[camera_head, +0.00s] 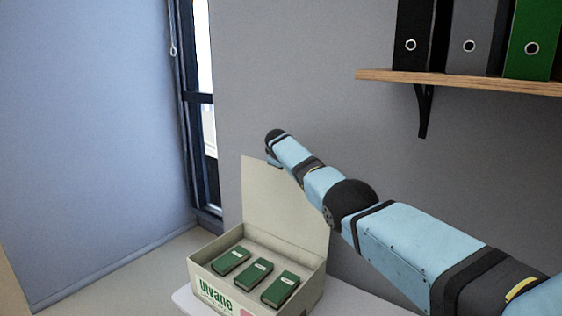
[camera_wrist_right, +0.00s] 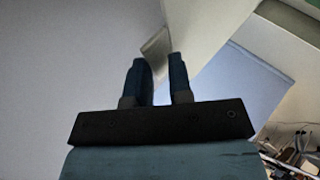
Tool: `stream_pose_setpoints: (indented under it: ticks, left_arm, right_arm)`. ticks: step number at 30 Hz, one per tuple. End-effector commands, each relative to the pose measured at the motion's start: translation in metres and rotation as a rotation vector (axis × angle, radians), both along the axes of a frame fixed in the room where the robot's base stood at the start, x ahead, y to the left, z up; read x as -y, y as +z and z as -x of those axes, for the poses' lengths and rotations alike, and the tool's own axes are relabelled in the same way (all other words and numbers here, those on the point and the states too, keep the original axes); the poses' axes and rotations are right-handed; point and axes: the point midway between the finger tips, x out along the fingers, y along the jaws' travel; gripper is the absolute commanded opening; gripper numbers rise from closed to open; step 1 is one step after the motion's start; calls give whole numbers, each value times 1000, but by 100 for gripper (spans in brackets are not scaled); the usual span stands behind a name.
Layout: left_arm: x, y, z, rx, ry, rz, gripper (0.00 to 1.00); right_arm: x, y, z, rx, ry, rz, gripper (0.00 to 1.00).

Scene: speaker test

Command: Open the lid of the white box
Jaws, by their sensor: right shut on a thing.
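The white box (camera_head: 208,287) stands at the lower middle of the head view, with dark lettering on its front. Its lid (camera_head: 285,208) stands up steeply at the back, so the box is open. Three green packs (camera_head: 255,271) lie inside. My right gripper is at the lid's upper left edge; its fingers are mostly hidden in the head view. In the right wrist view, my right gripper (camera_wrist_right: 162,65) is shut on the lid, whose pale edge (camera_wrist_right: 156,43) shows at the fingertips. My left gripper is in neither view.
The box rests on a white surface (camera_head: 183,298). A grey wall (camera_head: 350,40) is close behind. A wooden shelf (camera_head: 460,81) with several binders (camera_head: 469,40) hangs at upper right. A window (camera_head: 203,110) and a blue panel (camera_head: 90,130) are at left.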

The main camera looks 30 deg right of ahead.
Motion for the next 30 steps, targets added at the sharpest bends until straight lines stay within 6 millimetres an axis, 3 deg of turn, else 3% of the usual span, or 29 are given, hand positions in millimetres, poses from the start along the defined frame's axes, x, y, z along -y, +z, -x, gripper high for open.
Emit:
stream_pose_setpoints:
  ticks: [15, 16, 17, 30]
  left_arm:
    - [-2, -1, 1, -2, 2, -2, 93]
    - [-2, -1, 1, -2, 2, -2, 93]
    - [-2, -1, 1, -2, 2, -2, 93]
    - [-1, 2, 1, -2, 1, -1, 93]
  right_arm:
    - [1, 1, 0, -4, 0, -9, 0]
    - [1, 1, 0, -4, 0, -9, 24]
    - [1, 1, 0, -4, 0, -9, 30]
    - [-1, 3, 1, -4, 0, -9, 30]
